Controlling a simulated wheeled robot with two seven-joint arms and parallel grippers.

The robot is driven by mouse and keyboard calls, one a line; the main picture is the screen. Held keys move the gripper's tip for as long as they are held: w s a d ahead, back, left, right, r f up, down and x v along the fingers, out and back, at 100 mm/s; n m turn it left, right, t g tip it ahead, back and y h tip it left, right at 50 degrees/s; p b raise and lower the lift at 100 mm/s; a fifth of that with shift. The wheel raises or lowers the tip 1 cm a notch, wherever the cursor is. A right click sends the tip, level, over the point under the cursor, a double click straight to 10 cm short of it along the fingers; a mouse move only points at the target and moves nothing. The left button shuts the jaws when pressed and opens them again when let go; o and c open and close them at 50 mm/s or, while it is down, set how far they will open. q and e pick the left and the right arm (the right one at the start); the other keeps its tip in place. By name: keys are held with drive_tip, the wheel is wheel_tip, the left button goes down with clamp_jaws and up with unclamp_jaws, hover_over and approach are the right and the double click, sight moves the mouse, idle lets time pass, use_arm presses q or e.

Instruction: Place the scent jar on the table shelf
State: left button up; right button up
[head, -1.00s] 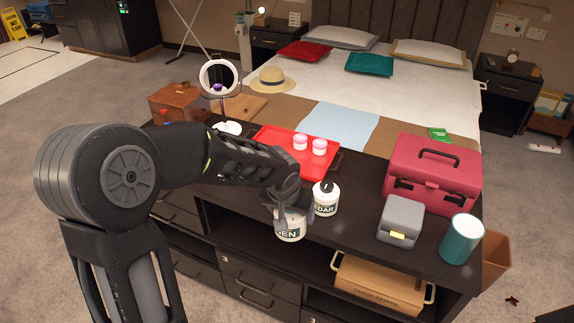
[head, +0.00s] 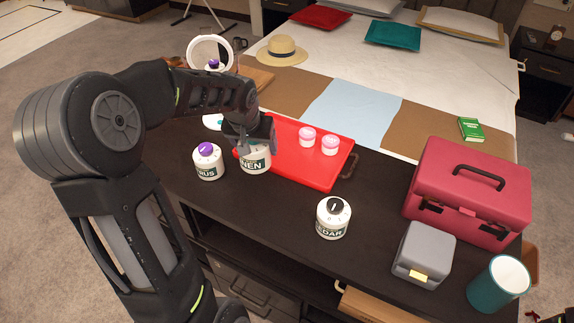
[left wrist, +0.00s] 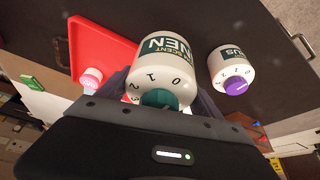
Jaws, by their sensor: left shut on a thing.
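My left gripper (head: 250,140) is shut on a white scent jar (head: 256,160) whose label ends in "NEN". The left wrist view shows this jar (left wrist: 164,62) upside down in the picture, with a green dial. It is at the left end of the red tray; I cannot tell whether it touches the tabletop. A purple-dialled scent jar (head: 208,162) stands to its left, and a black-dialled "CEDAR" jar (head: 333,220) stands nearer the front edge. The dark table (head: 285,212) has an open shelf space below its front edge, mostly out of sight.
The red tray (head: 300,172) carries two pink-and-white jars (head: 318,140). A red toolbox (head: 470,190), a grey box (head: 423,255) and a teal cup (head: 498,284) fill the right end. Between the purple-dialled and CEDAR jars the front tabletop is clear.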

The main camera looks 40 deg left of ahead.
use_arm(q)
drive_tip(key=shift+s+r, duration=0.15)
drive_tip(key=shift+r, duration=0.05)
drive_tip(key=shift+f, duration=0.15)
hover_over(259, 185)
drive_tip(key=shift+d+f, duration=0.1)
drive_tip(key=shift+f, duration=2.95)
drive_tip(key=shift+f, duration=1.9)
drive_tip(key=shift+f, duration=0.1)
drive_tip(key=o, duration=1.6)
drive_tip(key=shift+c, duration=0.2)
